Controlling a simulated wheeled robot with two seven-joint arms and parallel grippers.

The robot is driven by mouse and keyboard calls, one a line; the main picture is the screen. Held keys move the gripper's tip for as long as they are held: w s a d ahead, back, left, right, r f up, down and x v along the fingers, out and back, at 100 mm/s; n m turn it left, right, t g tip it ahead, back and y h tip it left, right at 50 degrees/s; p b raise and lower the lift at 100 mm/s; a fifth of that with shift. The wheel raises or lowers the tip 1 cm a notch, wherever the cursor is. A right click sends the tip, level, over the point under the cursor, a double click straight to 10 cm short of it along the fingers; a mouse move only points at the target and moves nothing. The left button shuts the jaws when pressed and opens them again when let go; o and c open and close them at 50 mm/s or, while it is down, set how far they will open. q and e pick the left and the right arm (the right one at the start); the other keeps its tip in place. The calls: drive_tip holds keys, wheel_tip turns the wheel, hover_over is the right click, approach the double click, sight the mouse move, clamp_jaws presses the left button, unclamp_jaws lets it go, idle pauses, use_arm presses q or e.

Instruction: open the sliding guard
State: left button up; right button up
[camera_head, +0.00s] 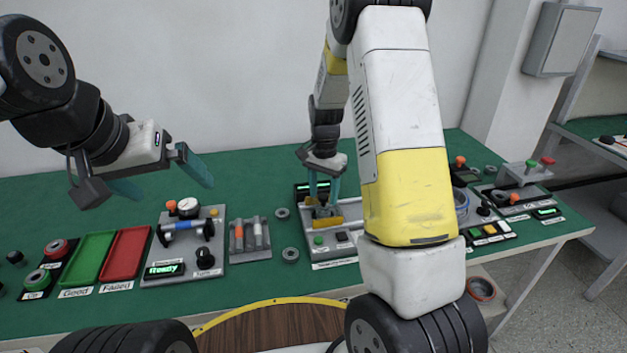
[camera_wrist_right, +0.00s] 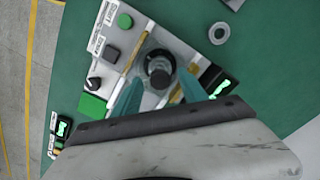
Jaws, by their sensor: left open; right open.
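The station with the guard (camera_head: 345,257) is a light grey panel at the table's middle, partly hidden behind my right arm. Yellow bars (camera_head: 324,222) lie on it. In the right wrist view, two yellow bars (camera_wrist_right: 131,54) flank a dark round part (camera_wrist_right: 158,72) on a grey plate. I cannot tell which part is the sliding guard. My right gripper (camera_head: 323,184) points down over this station, open; in its wrist view its teal fingers (camera_wrist_right: 160,92) stand apart on either side of the dark part. My left gripper (camera_head: 160,180) is open and empty above the table's left part.
Left of the station are a small tool rack (camera_head: 250,242), a grey panel with a "Ready" display (camera_head: 164,269), a red tray (camera_head: 125,255) and a green tray (camera_head: 92,258). Loose grey rings (camera_head: 290,255) lie nearby. More button panels (camera_head: 487,231) stand at right.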

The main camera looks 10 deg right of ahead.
drive_tip(key=shift+c, duration=0.4)
clamp_jaws()
drive_tip(key=shift+r, duration=0.1)
idle(0.8)
